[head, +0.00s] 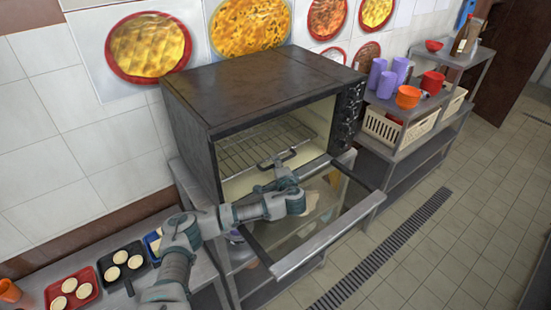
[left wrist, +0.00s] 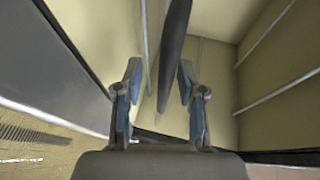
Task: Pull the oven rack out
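The oven (head: 270,85) stands on a metal stand against the tiled wall, its glass door (head: 325,235) folded down. The wire oven rack (head: 250,147) lies inside, with a dark handle (head: 291,154) at its front. My left gripper (head: 283,170) reaches over the open door to the oven's mouth, close to the rack handle. In the left wrist view, my left gripper (left wrist: 159,72) is open, with a dark bar (left wrist: 172,50) running between its two fingers. The fingers look apart from the bar. My right gripper is out of view.
Small trays with round pale items (head: 115,262) sit on a side table at the lower left. A shelf unit at right holds purple cups (head: 386,84), an orange bowl (head: 408,97) and a cream basket (head: 384,128). The tiled floor at right is clear.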

